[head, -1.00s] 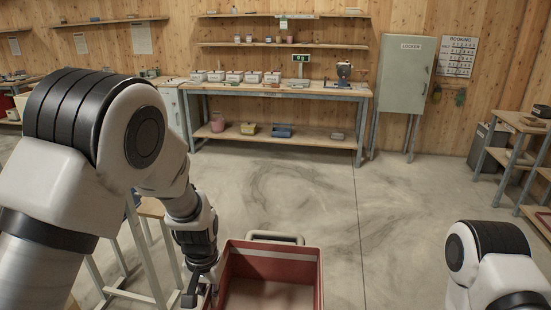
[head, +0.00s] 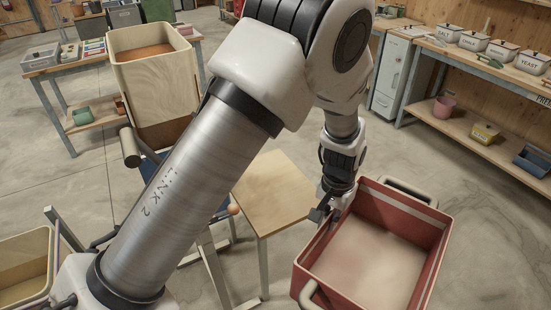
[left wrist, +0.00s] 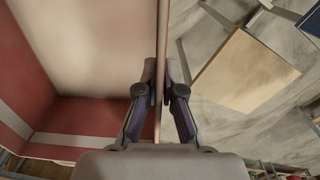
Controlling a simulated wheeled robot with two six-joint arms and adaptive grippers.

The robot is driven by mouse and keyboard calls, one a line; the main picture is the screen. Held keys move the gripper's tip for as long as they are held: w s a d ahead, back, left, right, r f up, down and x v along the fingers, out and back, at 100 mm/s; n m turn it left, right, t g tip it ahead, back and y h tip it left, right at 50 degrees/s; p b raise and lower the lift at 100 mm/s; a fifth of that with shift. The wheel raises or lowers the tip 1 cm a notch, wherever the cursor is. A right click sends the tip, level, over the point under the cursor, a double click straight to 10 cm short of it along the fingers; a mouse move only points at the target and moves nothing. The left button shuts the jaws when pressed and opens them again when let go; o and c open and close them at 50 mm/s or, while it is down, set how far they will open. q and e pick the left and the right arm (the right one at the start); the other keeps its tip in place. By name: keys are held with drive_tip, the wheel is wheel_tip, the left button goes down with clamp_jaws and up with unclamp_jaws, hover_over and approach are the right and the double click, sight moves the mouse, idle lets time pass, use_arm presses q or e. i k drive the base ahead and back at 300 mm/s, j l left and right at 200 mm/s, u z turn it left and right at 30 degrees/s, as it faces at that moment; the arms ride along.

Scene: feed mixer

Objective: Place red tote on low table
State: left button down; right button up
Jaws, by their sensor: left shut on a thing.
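The red tote (head: 430,245) is an open, empty box with a pale stripe and beige handles, held up at the lower right of the head view. My left gripper (head: 325,207) is shut on the tote's left wall. In the left wrist view the two fingers (left wrist: 162,92) pinch the thin wall, with the tote's inside (left wrist: 85,50) to the left. A low wooden table (head: 275,190) stands just left of the tote; its top also shows in the left wrist view (left wrist: 245,72). The tote is beside the table top, not over it. My right gripper is out of view.
A wooden bin on a stand (head: 155,75) is left of my arm, and another wooden box (head: 25,268) is at the lower left. A workbench with labelled tins (head: 470,75) stands at the upper right. Open floor lies between bench and tote.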

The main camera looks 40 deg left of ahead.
sight(270, 186)
drive_tip(key=i+u, duration=0.7)
drive_tip(key=i, duration=0.2)
drive_tip(key=i+l+u, duration=0.2)
drive_tip(key=i+u, duration=0.15)
drive_tip(key=i+l+u, duration=0.35)
drive_tip(key=i, duration=0.15)
drive_tip(key=i+u, duration=0.35)
drive_tip(key=k+l, duration=0.05)
